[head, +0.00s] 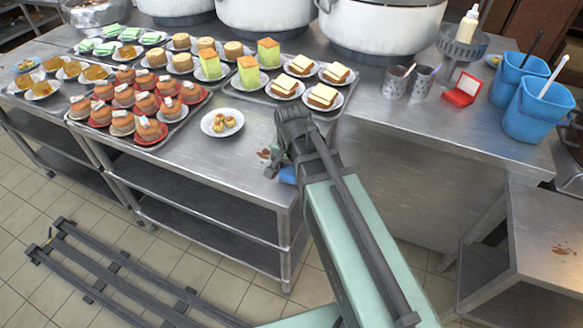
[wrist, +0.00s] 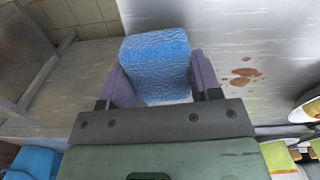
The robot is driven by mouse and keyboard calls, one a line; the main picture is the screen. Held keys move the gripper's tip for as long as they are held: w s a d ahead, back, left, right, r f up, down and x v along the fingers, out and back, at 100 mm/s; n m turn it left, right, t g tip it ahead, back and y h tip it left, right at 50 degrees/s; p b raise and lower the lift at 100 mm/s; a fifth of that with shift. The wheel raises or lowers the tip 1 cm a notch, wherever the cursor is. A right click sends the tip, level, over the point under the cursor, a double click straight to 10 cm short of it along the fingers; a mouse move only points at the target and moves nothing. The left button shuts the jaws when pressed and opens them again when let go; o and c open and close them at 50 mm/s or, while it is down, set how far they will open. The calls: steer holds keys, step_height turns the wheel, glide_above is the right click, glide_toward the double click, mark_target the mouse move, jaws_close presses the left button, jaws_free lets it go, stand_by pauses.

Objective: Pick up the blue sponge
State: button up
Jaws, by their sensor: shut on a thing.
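The blue sponge (wrist: 156,62) is between the two purple-grey fingers of my gripper (wrist: 160,85) in the wrist view. It has a blue textured top and a pale lower layer, and both fingers press on its sides. In the head view a small blue part of the sponge (head: 287,175) shows beside my gripper (head: 274,166), near the counter's front edge. My arm hides the rest of it there. I cannot tell whether the sponge touches the steel counter (head: 240,160).
Brown stains (wrist: 242,76) lie on the counter to the right of the sponge in the wrist view. Blue buckets (head: 538,110) stand at the right, and large pots (head: 380,25) at the back.

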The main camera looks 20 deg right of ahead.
mark_target(291, 167)
step_height(291, 167, up, 18)
steer(key=p, duration=1.7)
steer(key=shift+r, duration=0.25)
steer(key=o, duration=0.3)
steer(key=shift+c, duration=1.1)
